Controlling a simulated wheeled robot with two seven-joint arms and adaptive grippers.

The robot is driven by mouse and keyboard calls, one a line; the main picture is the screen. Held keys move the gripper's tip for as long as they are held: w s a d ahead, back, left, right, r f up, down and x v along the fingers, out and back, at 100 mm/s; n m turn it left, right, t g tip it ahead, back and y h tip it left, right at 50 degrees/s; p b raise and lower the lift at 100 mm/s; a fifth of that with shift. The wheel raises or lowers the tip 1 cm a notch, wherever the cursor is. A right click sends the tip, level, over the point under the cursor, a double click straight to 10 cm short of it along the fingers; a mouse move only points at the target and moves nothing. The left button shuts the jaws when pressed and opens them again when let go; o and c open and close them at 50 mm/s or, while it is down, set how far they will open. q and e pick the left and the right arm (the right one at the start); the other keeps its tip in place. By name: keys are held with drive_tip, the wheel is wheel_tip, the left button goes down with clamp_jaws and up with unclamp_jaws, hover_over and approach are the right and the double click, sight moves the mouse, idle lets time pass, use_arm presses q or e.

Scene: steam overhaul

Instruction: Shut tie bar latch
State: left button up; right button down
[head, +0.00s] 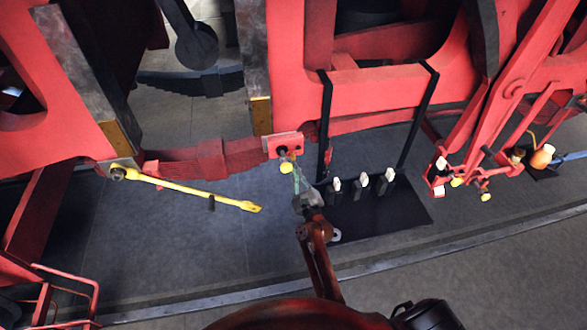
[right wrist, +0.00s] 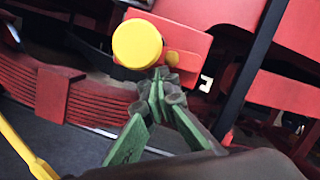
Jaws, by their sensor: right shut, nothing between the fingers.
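A yellow bar (head: 185,188) with a dark pivot at its left end slants down to the right, its right end free in the head view. I cannot tell for sure which part is the latch. A red plate (head: 283,144) with a round yellow knob (head: 286,167) sits to the right of the bar's free end; the knob is large in the right wrist view (right wrist: 137,44). My right gripper (head: 296,172) has green fingers, shut and empty. Its tips (right wrist: 161,78) appear just below and right of the knob; contact is unclear. My left gripper is out of view.
A dark mat (head: 375,215) right of my right gripper bears several dark blocks with pale tops (head: 360,185). Red locomotive frame (head: 375,92) and black vertical straps (head: 325,125) stand behind. Red rods (head: 500,95) hang at right.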

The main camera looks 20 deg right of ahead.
drive_tip(key=s+a+f+b, duration=0.2)
drive_tip(key=s+f, duration=0.4)
drive_tip(key=s, duration=0.3)
drive_tip(key=shift+s+a+b, duration=0.2)
drive_tip(key=shift+s+b, duration=0.05)
drive_tip(key=shift+b, duration=0.3)
drive_tip(key=shift+f, duration=0.1)
